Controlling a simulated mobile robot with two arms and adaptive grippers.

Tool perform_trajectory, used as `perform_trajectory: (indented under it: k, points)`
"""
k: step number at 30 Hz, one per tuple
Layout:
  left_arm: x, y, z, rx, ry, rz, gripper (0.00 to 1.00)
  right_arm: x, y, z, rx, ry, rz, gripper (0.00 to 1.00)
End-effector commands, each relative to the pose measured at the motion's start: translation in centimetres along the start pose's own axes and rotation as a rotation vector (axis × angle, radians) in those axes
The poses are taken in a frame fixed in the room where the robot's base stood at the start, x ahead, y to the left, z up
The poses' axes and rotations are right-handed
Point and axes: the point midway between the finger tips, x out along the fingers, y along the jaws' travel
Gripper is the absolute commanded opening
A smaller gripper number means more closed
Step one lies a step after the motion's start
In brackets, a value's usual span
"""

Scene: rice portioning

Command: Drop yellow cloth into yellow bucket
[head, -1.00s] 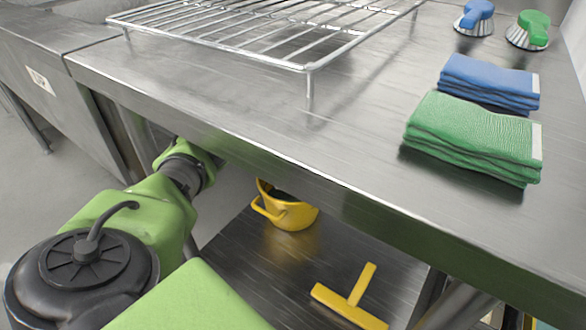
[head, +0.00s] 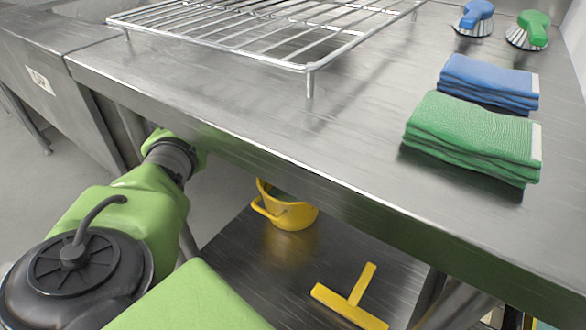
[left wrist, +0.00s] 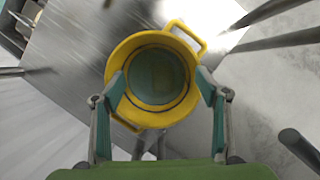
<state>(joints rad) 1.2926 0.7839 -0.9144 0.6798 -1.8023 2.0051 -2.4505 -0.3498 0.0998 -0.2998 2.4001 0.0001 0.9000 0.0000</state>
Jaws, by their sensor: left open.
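The yellow bucket (head: 290,216) stands on the lower shelf under the steel table, its upper back hidden by the table edge. In the left wrist view the bucket (left wrist: 118,70) is seen from above, with a grey-green round inside whose contents I cannot make out. My left gripper (left wrist: 160,88) is open, its two fingers spread across opposite sides of the bucket's rim in the picture; I cannot tell whether they touch it. Nothing shows between the fingertips but the bucket. No yellow cloth can be made out in either view. My right gripper is not in view.
A yellow squeegee-like tool (head: 352,298) lies on the lower shelf (head: 250,255). On the tabletop are a wire rack (head: 305,68), a blue folded cloth (head: 490,82), a green folded cloth (head: 474,138), a blue brush (head: 476,16) and a green brush (head: 530,28). The table edge overhangs my left arm.

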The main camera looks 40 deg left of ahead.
Motion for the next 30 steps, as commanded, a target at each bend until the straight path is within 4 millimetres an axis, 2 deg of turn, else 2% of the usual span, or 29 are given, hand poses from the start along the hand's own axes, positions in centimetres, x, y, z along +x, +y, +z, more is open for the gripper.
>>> perform_trajectory:
  k: [3,10,30]
  points:
    - [-1.4,0.0,0.5,-0.001,0.003,0.000,0.67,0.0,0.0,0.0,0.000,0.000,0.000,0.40]
    - [-2.4,0.0,1.0,0.000,0.000,0.000,0.67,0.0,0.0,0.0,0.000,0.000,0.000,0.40]
    - [-2.5,0.0,1.1,-0.001,-0.001,0.000,0.67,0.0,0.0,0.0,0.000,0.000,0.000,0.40]
